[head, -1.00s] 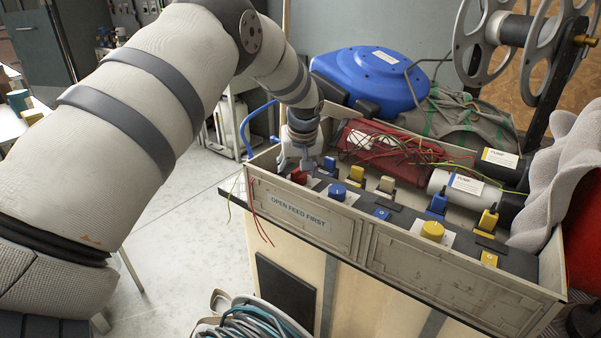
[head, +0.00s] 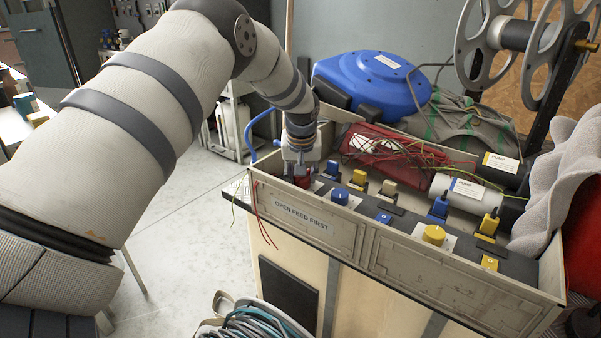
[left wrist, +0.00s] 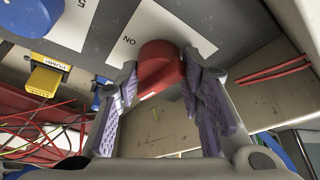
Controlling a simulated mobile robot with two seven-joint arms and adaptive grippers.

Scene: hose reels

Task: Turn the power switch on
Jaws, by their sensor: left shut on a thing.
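A red knob (left wrist: 161,68) sits on a white plate (left wrist: 138,32) whose print reads "ON" upside down in the left wrist view. In the head view the red knob (head: 302,181) is at the left end of the dark control panel, mostly hidden by my gripper. My left gripper (head: 303,164) points down over it, and in the left wrist view its two purple-padded fingers (left wrist: 161,84) are shut on the knob's sides. My right gripper is not in view.
A blue knob (head: 340,196), a yellow knob (head: 434,235) and several coloured switches share the panel. The box front wall (head: 385,251) stands close before them. Loose wires on a red case (head: 385,146) and a blue hose reel (head: 372,79) lie behind.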

